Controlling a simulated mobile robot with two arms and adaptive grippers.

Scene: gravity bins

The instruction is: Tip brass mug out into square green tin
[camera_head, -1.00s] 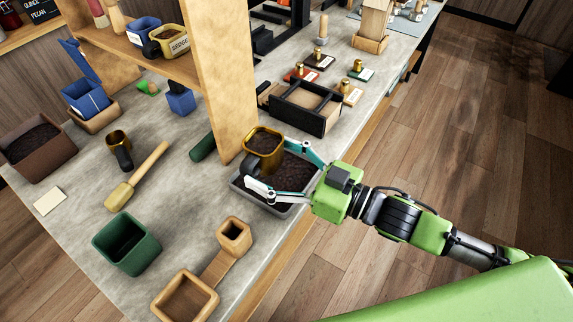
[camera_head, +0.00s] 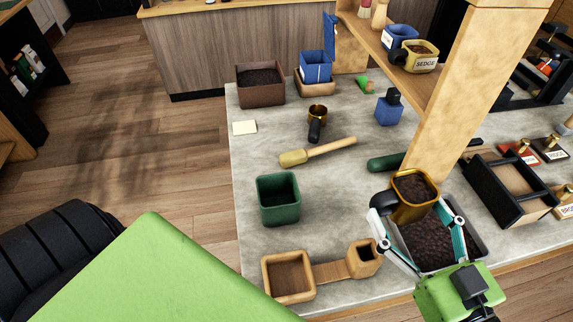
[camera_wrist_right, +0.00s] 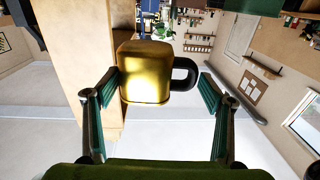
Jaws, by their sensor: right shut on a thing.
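The brass mug (camera_head: 409,207) has a black handle and is filled with dark soil. My right gripper (camera_head: 414,215) is shut on it and holds it roughly upright over a grey tray (camera_head: 481,243) of soil. In the right wrist view the mug (camera_wrist_right: 145,75) is between the fingers, its black handle toward the right finger. The square green tin (camera_head: 278,203) stands on the bench to the left of the mug, open side up; its visible inside looks empty. My left gripper is not in view.
A wooden double holder (camera_head: 333,271) stands between the green tin and the bench's front edge. A wooden post (camera_head: 455,110) rises just behind the mug. Bare bench lies right of the tin.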

